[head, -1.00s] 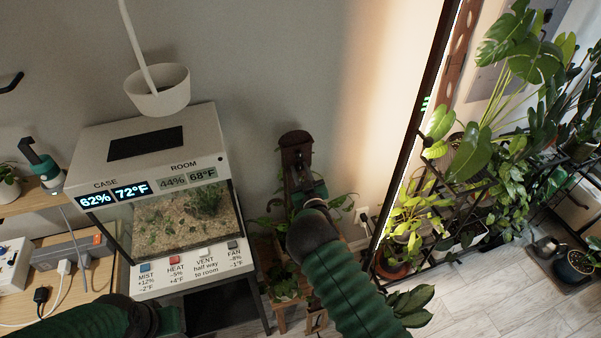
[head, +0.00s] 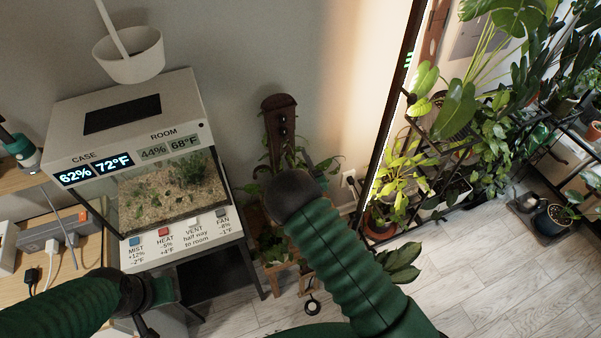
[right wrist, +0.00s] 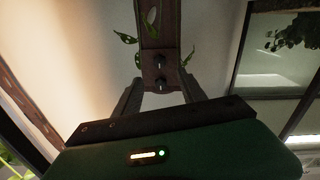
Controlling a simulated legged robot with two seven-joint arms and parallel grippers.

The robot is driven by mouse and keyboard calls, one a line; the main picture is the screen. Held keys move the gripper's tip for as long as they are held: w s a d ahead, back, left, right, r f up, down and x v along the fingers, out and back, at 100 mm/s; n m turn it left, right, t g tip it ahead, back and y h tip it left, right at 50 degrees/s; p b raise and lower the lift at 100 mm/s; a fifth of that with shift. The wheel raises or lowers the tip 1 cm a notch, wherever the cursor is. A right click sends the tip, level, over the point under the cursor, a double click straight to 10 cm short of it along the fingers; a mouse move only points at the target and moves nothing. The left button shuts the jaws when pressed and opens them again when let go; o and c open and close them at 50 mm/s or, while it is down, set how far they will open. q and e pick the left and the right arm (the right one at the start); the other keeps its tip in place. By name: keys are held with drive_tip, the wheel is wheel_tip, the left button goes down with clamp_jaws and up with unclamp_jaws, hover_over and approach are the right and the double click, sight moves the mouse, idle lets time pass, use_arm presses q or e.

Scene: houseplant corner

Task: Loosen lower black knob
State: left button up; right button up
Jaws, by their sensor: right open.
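A dark brown wooden post (head: 280,108) stands against the wall with two black knobs on its face, the upper knob (head: 282,120) and the lower knob (head: 283,132). The right wrist view is upside down: there the lower knob (right wrist: 160,60) is the one nearer the leaves, and the upper knob (right wrist: 160,84) is nearer my gripper's palm. My right gripper (right wrist: 160,80) is open, its fingers on either side of the post, apart from the knobs. In the head view my own forearm mostly hides it. My left gripper (head: 158,292) is low at the left; its jaws are unclear.
A terrarium case (head: 190,102) with displays and buttons stands left of the post, a white pot (head: 128,58) above it. Leaves surround the post below the knobs. A dark-framed light panel (head: 392,110) and plant shelves are on the right. Floor (head: 470,285) is clear at lower right.

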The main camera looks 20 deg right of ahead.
drive_tip(key=s, duration=0.5)
drive_tip(key=shift+s+a+f, duration=0.1)
drive_tip(key=shift+s, duration=0.15)
